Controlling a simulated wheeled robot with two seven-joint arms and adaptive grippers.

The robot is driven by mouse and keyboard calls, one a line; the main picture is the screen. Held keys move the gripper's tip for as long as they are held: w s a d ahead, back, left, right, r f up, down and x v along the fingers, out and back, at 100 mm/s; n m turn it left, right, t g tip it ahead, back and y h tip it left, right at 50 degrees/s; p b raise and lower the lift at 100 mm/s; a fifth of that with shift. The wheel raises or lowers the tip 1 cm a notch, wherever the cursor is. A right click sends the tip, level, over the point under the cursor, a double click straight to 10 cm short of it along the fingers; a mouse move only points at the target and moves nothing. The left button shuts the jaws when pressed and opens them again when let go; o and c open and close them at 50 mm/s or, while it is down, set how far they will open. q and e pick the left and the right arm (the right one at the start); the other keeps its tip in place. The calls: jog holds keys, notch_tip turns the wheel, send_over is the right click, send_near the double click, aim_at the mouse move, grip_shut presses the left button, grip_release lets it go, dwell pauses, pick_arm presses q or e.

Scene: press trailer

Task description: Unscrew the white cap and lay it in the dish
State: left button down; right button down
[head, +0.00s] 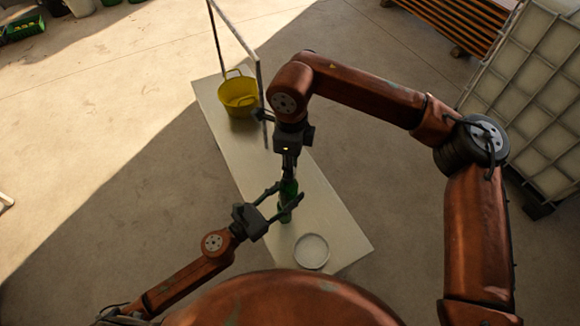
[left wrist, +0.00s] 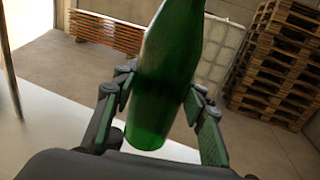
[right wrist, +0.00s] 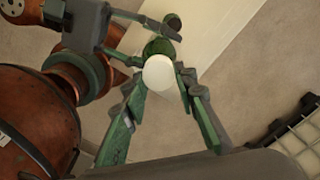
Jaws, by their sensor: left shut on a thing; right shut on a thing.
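A green bottle (head: 287,189) stands roughly upright over the near part of the long pale table. My left gripper (head: 282,202) is shut around its body; in the left wrist view the bottle (left wrist: 165,75) sits between both fingers. The white cap (right wrist: 158,73) shows in the right wrist view, above the green bottle shoulder (right wrist: 160,46). My right gripper (right wrist: 160,80) is shut on the cap from above. The cap is hidden in the head view. The round pale dish (head: 311,251) lies empty at the table's near end.
A yellow tub (head: 238,95) stands at the table's far end, beside a thin metal frame (head: 233,38). A caged white container (head: 545,85) stands at the right. Pallets (left wrist: 280,65) are stacked in the background. The table (head: 335,225) is bare around the dish.

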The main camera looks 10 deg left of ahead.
pick_arm(q)
jog(key=shift+a, duration=0.1)
pick_arm(e)
jog(key=n, duration=0.6)
jog(key=shift+w+d, duration=0.1)
jog(key=shift+w, duration=0.15)
jog(key=n, duration=0.5)
jog(key=shift+w+n, duration=0.1)
jog(key=shift+n, duration=0.3)
jog(key=n, duration=0.5)
jog(key=shift+a+n, duration=0.2)
jog(key=shift+n, duration=0.1)
jog(key=n, duration=0.4)
jog(key=shift+a, duration=0.1)
jog(key=shift+r, duration=0.3)
jog(key=shift+r, duration=0.9)
jog(key=shift+r, duration=0.1)
